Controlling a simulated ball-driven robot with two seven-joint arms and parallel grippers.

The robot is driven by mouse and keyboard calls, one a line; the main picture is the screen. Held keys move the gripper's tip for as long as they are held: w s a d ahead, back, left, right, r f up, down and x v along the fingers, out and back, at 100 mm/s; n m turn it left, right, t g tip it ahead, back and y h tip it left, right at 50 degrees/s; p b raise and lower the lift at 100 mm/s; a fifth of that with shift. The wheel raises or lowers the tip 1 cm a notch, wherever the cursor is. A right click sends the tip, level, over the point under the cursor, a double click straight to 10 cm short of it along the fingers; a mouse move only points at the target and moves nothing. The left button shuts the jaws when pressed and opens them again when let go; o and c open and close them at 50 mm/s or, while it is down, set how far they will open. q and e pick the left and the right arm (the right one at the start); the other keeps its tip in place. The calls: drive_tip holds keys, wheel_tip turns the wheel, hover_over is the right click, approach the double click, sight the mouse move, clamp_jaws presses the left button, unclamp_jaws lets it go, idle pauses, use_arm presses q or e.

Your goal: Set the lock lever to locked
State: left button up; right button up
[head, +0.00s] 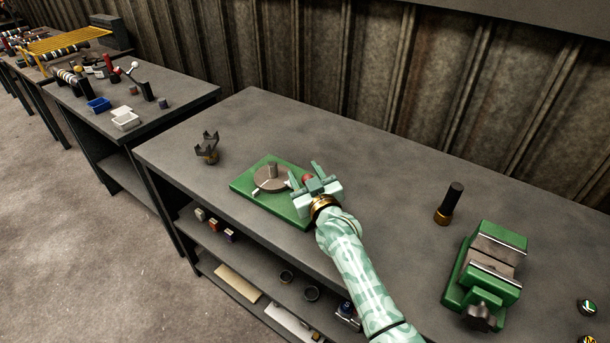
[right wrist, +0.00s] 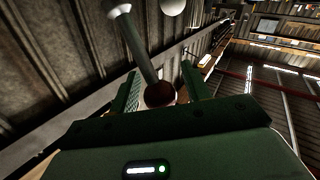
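A green base plate (head: 246,187) on the bench carries a round grey disk (head: 268,184) with a short upright post. A lever with a dark red ball knob (head: 307,178) is at the plate's right side, partly hidden by my right gripper (head: 305,174). In the right wrist view the knob (right wrist: 160,95) sits between the two green fingers, with a gap visible on each side. The lever's metal rod (right wrist: 138,45) runs from it up and left. The fingers are open around the knob. I cannot tell the lever's setting. My left gripper is not in view.
A dark pronged part (head: 207,148) stands left of the plate. A black cylinder with a brass foot (head: 449,204) and a green vise (head: 488,265) stand to the right. Shelves below hold small parts. The bench's back middle is clear.

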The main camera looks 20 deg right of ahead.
clamp_jaws()
drive_tip(key=w+d+m+g+p, duration=0.1)
drive_tip(key=m+p, duration=0.1)
drive_tip(key=w+d+m+g+y+p, duration=0.1)
drive_tip(key=d+m+g+p, duration=0.1)
drive_tip(key=p, duration=0.1)
drive_tip(key=w+d+m+g+y+p, duration=0.1)
drive_tip(key=w+d+m+g+p, duration=0.1)
drive_tip(key=shift+w+d+f+m, duration=0.1)
drive_tip(key=shift+d+f+m, duration=0.2)
drive_tip(key=shift+m, duration=0.1)
drive_tip(key=shift+d+f, duration=0.1)
drive_tip(key=shift+w+d+f, duration=0.1)
drive_tip(key=shift+w+d, duration=0.05)
drive_tip(key=shift+w, duration=0.05)
idle(0.5)
drive_tip(key=shift+o, duration=1)
unclamp_jaws()
